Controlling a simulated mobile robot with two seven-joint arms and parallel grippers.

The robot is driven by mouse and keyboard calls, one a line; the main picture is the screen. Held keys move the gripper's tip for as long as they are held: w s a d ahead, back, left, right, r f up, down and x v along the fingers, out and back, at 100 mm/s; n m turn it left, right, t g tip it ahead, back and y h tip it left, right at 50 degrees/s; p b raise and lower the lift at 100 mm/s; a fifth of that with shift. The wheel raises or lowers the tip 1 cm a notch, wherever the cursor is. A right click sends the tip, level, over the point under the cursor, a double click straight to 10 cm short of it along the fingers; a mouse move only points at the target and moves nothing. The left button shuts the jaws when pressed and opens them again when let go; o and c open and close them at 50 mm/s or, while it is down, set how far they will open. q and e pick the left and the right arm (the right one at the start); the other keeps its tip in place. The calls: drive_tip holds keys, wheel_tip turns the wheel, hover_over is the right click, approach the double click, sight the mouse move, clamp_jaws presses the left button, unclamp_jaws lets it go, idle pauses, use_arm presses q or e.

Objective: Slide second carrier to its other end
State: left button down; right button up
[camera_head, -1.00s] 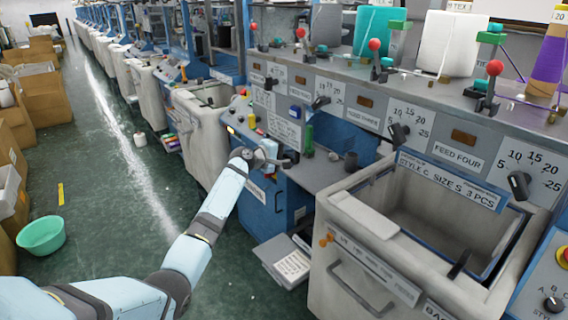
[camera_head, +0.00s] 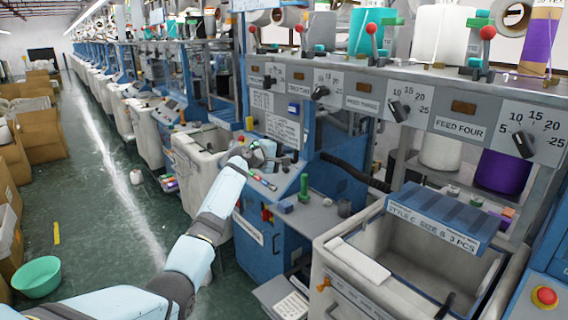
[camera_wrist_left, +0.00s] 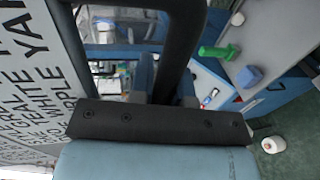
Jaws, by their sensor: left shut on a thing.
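My left gripper (camera_head: 264,155) is at the end of the pale blue arm. It is beside the blue machine cabinet (camera_head: 262,243), at the level of its small control panel. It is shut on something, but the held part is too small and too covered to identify. The left wrist view shows dark bars and a dark plate in front. I cannot pick out the second carrier or its rail with certainty in either view. My right gripper is not in view.
A grey feed panel (camera_head: 460,128) with dials runs along the right. A beige bin (camera_head: 345,262) stands below it. A green peg (camera_head: 303,188) and blue block (camera_head: 286,206) are on the ledge. The aisle has a green basin (camera_head: 37,277); cartons (camera_head: 40,130) line its left.

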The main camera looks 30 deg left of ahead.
sight(284, 142)
use_arm(q)
wheel_tip(284, 142, up, 4)
drive_tip(key=shift+a+r+p, duration=0.1)
drive_tip(key=shift+r+p, duration=0.05)
drive_tip(key=shift+p, duration=0.7)
drive_tip(key=shift+r, duration=0.2)
drive_tip(key=c, duration=1.1)
unclamp_jaws()
drive_tip(key=shift+w, duration=0.1)
drive_tip(key=shift+f, duration=0.2)
